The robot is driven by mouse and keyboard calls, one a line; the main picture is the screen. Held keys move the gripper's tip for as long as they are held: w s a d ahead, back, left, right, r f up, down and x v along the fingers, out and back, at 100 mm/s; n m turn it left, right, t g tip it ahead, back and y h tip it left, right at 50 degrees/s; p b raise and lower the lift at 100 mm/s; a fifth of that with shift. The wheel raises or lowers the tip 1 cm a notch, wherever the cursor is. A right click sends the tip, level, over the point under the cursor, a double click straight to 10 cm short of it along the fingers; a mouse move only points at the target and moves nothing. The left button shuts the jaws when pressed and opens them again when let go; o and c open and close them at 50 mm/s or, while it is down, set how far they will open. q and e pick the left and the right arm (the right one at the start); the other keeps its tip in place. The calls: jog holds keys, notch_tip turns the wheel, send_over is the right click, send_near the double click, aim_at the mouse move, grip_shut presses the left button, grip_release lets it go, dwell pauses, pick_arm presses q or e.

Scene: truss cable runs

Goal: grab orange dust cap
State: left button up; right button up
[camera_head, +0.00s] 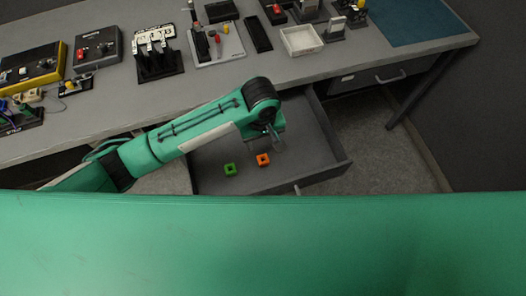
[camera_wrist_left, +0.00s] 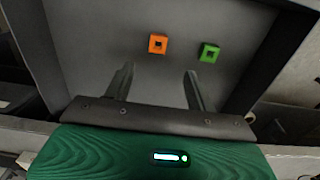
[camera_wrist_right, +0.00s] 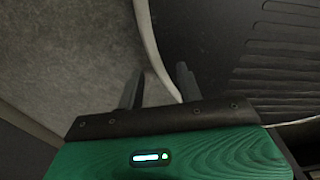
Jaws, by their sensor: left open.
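The orange dust cap (camera_head: 262,159) is a small square piece with a hole, lying on the floor of the open drawer (camera_head: 314,143). It also shows in the left wrist view (camera_wrist_left: 158,44), ahead of the left fingertips and between their lines. A green cap (camera_head: 230,169) lies beside it, apart from it, and shows in the left wrist view (camera_wrist_left: 209,52) on the right. My left gripper (camera_head: 277,143) is over the drawer, open and empty, just above the orange cap. My right gripper (camera_wrist_right: 158,85) shows only in its wrist view, fingers apart and empty, over floor.
The drawer's walls surround the caps, with bare drawer floor about them. The grey workbench (camera_head: 290,68) above carries a cream tray (camera_head: 301,40), a black rack (camera_head: 158,62) and several devices. A closed drawer (camera_head: 375,77) is to the right.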

pick_arm(q)
send_over(263, 160)
jog(key=f, duration=0.7)
jog(key=shift+s+a+f, duration=0.2)
jog(key=shift+s+f, duration=0.1)
jog(key=shift+f, duration=0.05)
jog(key=shift+w+f, duration=0.1)
jog(key=shift+f, duration=0.8)
jog(key=f, duration=0.3)
jog(key=shift+w+d+f, duration=0.15)
jog(key=shift+d+f, duration=0.05)
jog(key=shift+f, duration=0.4)
jog(key=c, duration=1)
jog(key=shift+c, duration=0.2)
pick_arm(e)
jog(key=shift+s+d+r, duration=0.15)
jog(key=shift+s+d, duration=0.2)
jog(key=shift+s, duration=0.25)
